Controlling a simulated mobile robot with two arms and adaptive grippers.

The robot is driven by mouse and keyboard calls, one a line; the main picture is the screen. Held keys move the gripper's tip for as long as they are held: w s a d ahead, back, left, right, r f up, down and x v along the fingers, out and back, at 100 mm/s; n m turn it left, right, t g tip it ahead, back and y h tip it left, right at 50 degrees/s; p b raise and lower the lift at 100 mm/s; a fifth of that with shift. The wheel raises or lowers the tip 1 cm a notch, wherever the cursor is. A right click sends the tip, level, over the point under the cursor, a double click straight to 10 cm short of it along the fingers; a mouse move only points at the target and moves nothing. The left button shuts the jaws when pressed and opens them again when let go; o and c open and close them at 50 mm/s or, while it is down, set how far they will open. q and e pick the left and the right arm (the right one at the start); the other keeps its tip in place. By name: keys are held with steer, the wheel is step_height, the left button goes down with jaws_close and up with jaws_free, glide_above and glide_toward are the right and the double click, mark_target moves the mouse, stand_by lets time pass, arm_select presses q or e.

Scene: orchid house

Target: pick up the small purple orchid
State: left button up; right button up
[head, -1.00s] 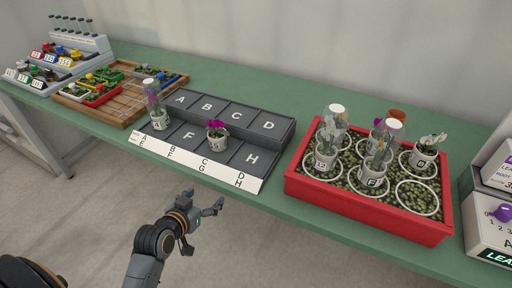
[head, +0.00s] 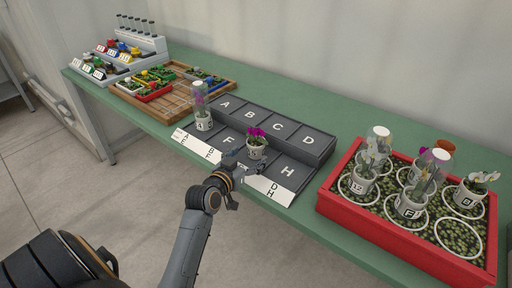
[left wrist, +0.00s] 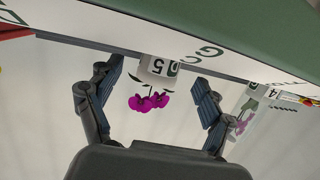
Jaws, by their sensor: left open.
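The small purple orchid (head: 257,136) has magenta flowers and stands in a white pot (head: 256,152) on the lower step of the dark lettered rack, in the slot right of F. My left gripper (head: 246,168) is open at the rack's front edge, close in front of that pot. In the left wrist view, which is upside down, the magenta flowers (left wrist: 150,101) and the pot marked 5 (left wrist: 158,66) show between the spread fingers (left wrist: 159,82). I see no contact with the pot. My right gripper is out of view.
A domed plant (head: 203,112) stands on the rack (head: 283,122) to the left. A red tray (head: 395,234) with domed and open plants is at the right. A wooden tray (head: 178,107) and bottle stand (head: 140,45) are at the far left.

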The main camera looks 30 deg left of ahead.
mark_target(252, 151)
arm_select(q)
steer(key=x, duration=0.4)
steer(key=shift+w+a, duration=0.1)
steer(key=shift+w, duration=0.1)
steer(key=shift+c, duration=0.4)
steer(key=c, duration=1.1)
steer(key=shift+r, duration=0.1)
steer(key=shift+c, duration=0.9)
